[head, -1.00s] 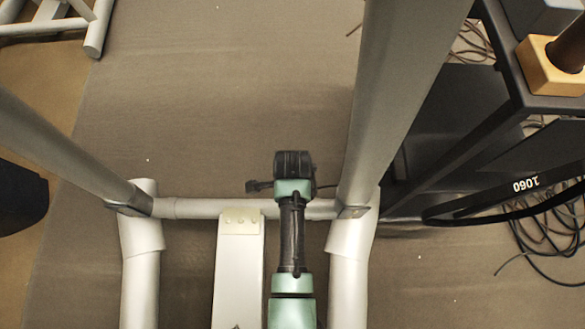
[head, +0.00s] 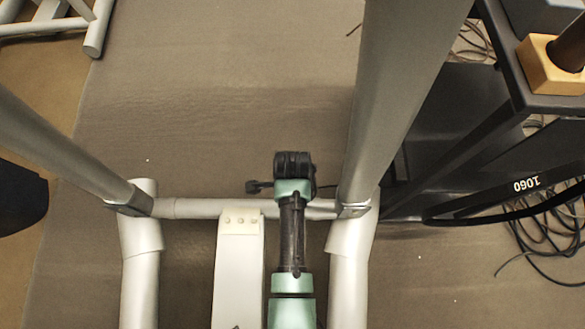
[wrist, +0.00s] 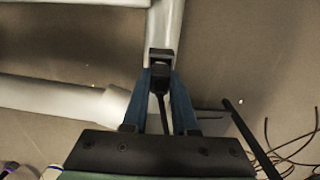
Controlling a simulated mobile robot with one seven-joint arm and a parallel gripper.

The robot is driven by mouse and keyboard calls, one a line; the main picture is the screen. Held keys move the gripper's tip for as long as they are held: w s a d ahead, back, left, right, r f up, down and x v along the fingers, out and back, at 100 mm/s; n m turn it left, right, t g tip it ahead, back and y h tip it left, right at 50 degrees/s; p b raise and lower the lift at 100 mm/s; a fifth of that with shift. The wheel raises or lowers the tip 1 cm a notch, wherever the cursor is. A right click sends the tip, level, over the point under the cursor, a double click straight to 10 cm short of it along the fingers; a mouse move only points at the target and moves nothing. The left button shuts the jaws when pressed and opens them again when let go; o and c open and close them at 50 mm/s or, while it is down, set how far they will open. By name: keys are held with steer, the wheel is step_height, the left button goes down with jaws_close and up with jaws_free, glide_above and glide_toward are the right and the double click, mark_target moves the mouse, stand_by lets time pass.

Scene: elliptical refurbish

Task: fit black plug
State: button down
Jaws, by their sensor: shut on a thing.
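The black plug (wrist: 161,56) shows in the wrist view between the blue fingertips of my gripper (wrist: 160,74). My gripper is shut on it. A dark cable or stem runs back from the plug between the fingers. Past the plug, a pale grey metal tube (wrist: 165,25) runs up the picture; I cannot tell whether the plug touches it. In the head view the dark end of my arm is above the crossbar (head: 190,208) of a tubular frame. There the fingers and the plug are hidden or too small to make out.
Thick grey frame tubes stand left (head: 65,150) and right (head: 395,90) of my arm. A black rack (head: 500,190) marked 1060 is on the right, with loose black cables (head: 555,235) on the floor beside it. The floor (head: 220,110) ahead is clear.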

steer(key=shift+f, duration=0.5)
stand_by(0.4)
steer(key=c, duration=0.6)
jaws_free()
step_height(320, 180, up, 13)
steer(key=p, duration=0.6)
steer(key=shift+p, duration=0.3)
